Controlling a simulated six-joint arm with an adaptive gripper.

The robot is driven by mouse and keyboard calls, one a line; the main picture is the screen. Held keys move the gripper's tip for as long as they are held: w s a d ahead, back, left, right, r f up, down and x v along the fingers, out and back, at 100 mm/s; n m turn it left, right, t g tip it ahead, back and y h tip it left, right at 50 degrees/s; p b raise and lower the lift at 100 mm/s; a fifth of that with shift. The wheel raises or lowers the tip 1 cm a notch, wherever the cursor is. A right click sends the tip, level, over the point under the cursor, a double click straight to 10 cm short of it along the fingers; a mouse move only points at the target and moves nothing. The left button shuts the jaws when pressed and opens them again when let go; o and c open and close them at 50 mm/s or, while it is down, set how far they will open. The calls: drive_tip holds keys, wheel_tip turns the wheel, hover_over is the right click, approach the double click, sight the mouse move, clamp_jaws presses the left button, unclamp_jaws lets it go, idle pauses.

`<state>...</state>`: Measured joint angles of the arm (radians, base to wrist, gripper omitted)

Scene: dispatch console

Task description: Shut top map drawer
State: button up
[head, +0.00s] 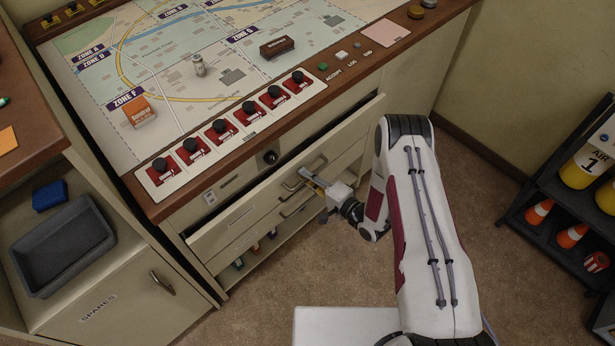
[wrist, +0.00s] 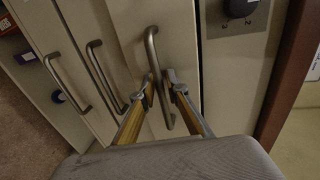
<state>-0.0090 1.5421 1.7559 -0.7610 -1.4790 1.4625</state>
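The top map drawer (head: 243,213) stands partly pulled out of the console, with a dark gap above its cream front. Its metal bar handle (head: 311,168) is at the middle of the front. My gripper (head: 310,178) is at this handle. In the wrist view, my gripper (wrist: 161,82) has its two fingers apart, one on either side of the top drawer's handle (wrist: 152,50), with visible space between them. I cannot tell whether either finger touches the bar or the drawer front. The gripper and wrist hide part of the drawers below in the head view.
Lower drawers with bar handles (wrist: 94,75) lie below. A knob panel (wrist: 238,20) is above the drawer. The console top holds a map and a row of red switches (head: 220,131). A spares cabinet (head: 110,305) stands left, a rack with cones (head: 570,236) right.

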sight(298, 169)
clamp_jaws()
drive_tip(key=shift+r+x, duration=0.25)
drive_tip(key=shift+x, duration=0.85)
drive_tip(key=shift+r+x, duration=0.2)
drive_tip(key=shift+x, duration=0.9)
drive_tip(key=shift+w, duration=0.1)
unclamp_jaws()
drive_tip(key=shift+a, duration=0.1)
drive_tip(key=v, duration=1.2)
